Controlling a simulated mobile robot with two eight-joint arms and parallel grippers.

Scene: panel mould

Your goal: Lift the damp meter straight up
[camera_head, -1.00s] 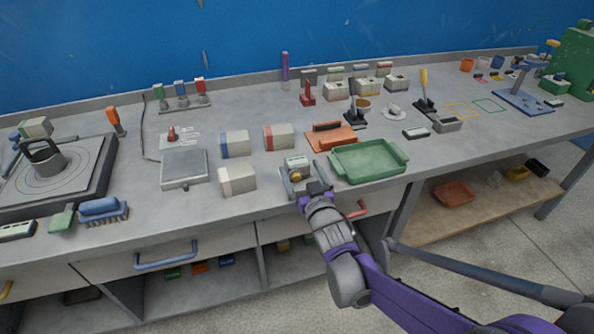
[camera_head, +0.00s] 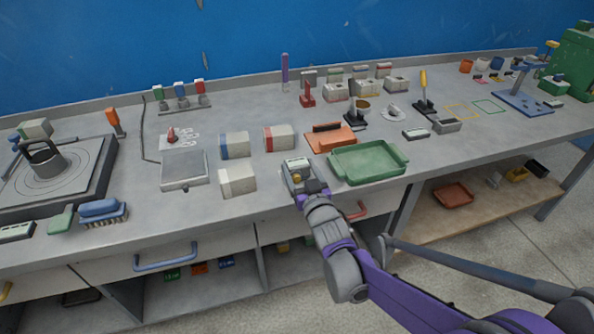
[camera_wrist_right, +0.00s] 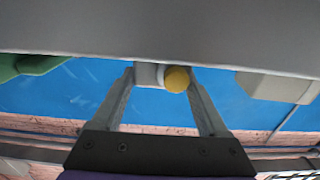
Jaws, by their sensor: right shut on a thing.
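The damp meter (camera_head: 296,164) is a small grey-white device with a display on top and a yellow knob, near the front edge of the bench, left of the green tray. My right gripper (camera_head: 301,178) has reached it from the front and is shut on it. In the right wrist view, the fingers (camera_wrist_right: 162,75) close on a pale part of the meter (camera_wrist_right: 148,75) beside the yellow knob. The meter shows no clear gap above the bench. My left gripper is not in view.
The green tray (camera_head: 334,174) is close on the right. A pale block (camera_head: 238,181) stands to the left, with blue-banded (camera_head: 235,145) and red-banded (camera_head: 279,138) blocks behind. An orange float (camera_head: 332,137) lies behind the tray. The space above the meter looks clear.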

